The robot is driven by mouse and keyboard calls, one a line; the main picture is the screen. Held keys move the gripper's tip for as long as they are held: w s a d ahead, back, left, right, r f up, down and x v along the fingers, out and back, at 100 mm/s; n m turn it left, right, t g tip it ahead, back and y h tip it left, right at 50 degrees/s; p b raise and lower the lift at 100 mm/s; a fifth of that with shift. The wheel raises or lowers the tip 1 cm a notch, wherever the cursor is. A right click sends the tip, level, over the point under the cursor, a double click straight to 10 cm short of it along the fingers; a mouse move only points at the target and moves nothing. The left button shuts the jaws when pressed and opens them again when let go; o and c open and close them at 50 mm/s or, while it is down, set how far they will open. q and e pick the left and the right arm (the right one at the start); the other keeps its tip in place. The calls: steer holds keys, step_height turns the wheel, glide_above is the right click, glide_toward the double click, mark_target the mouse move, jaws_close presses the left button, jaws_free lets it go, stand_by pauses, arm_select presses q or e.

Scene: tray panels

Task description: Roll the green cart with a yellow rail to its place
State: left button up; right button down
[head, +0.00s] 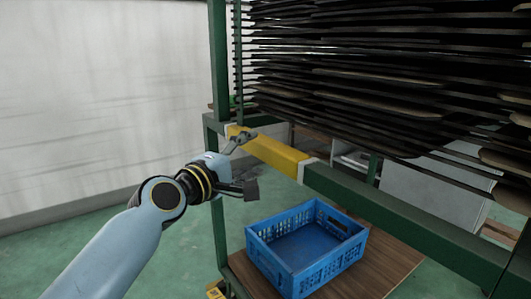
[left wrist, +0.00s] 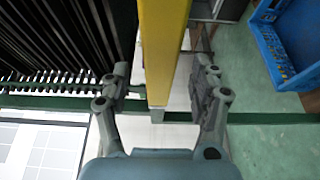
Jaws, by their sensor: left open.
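The green cart (head: 400,222) stands in front of me, with dark flat panels (head: 375,70) stacked in its upper frame. A yellow rail (head: 268,151) runs along the near side of its frame. My left gripper (head: 246,164) is open at the left part of the yellow rail. In the left wrist view, the yellow rail (left wrist: 164,50) passes between the two open fingers of the left gripper (left wrist: 164,95), with visible gaps on both sides. The rail's far side is hidden in the head view. My right gripper is not in view.
A blue crate (head: 262,254) sits on the cart's brown lower shelf (head: 388,262), below the rail. A pale wall (head: 100,100) stands at the left. The green floor (head: 185,255) is clear at the lower left. White box-like items (head: 420,190) stand behind the cart.

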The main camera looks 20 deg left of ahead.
mark_target(257, 150)
arm_select(q)
steer(key=b+x, duration=0.1)
steer(key=x, duration=0.3)
steer(key=shift+w+d+f, duration=0.1)
steer(key=shift+w, duration=0.15)
steer(key=shift+w+d, duration=0.15)
steer(key=shift+w, duration=0.4)
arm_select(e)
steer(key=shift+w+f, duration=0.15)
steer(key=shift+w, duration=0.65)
arm_select(q)
jaws_close()
